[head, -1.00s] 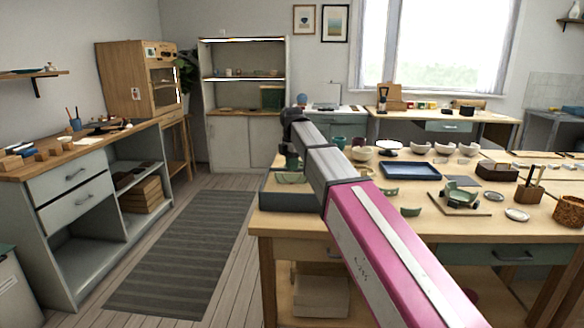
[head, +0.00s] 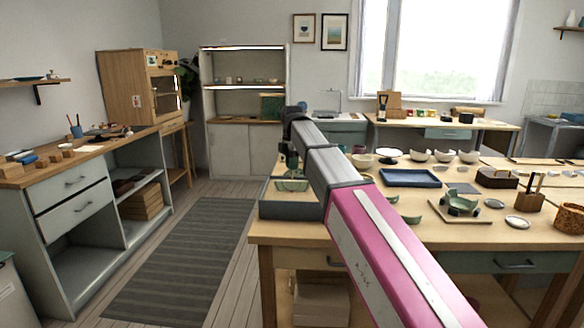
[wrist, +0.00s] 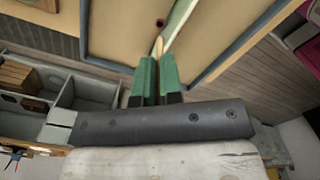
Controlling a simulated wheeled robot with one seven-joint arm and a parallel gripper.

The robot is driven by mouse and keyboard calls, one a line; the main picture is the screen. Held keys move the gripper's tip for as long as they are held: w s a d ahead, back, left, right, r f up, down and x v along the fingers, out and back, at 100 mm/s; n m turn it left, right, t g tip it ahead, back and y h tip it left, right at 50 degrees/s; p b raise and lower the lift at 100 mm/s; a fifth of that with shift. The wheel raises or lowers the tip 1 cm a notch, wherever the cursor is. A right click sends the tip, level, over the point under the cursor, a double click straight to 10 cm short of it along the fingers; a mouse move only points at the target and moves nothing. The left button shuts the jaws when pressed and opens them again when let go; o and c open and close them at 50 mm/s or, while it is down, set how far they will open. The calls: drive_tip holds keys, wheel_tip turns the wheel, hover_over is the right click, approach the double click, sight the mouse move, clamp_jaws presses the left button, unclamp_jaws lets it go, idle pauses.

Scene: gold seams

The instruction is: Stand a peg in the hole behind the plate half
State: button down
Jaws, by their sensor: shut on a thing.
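My gripper (wrist: 157,70) has green fingers in the wrist view, shut on a slim pale wooden peg (wrist: 159,46) whose tip sticks out past them. Just beyond the tip is a small dark round spot, which looks like the hole (wrist: 161,22), in the tan floor of a grey-rimmed tray (wrist: 115,40). A pale green plate half (wrist: 182,28) is seen nearly edge-on, right of the peg. In the head view the tray (head: 290,208) sits at the near left table corner with the green plate half (head: 292,185) in it. My gripper is there too, small and partly hidden by my arm.
The wooden table (head: 470,235) holds a blue tray (head: 410,178), several bowls (head: 445,156), a green piece on a board (head: 460,205) and a brush holder (head: 530,197), all right of my arm. Open floor with a striped rug (head: 185,250) lies left of the table.

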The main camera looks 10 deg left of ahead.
sight(292, 181)
drive_tip(key=shift+r, duration=0.45)
drive_tip(key=shift+f, duration=0.15)
drive_tip(key=shift+f, duration=1.3)
drive_tip(key=shift+f, duration=1.15)
idle(2.1)
drive_tip(key=c, duration=0.8)
unclamp_jaws()
drive_tip(key=shift+r, duration=2.95)
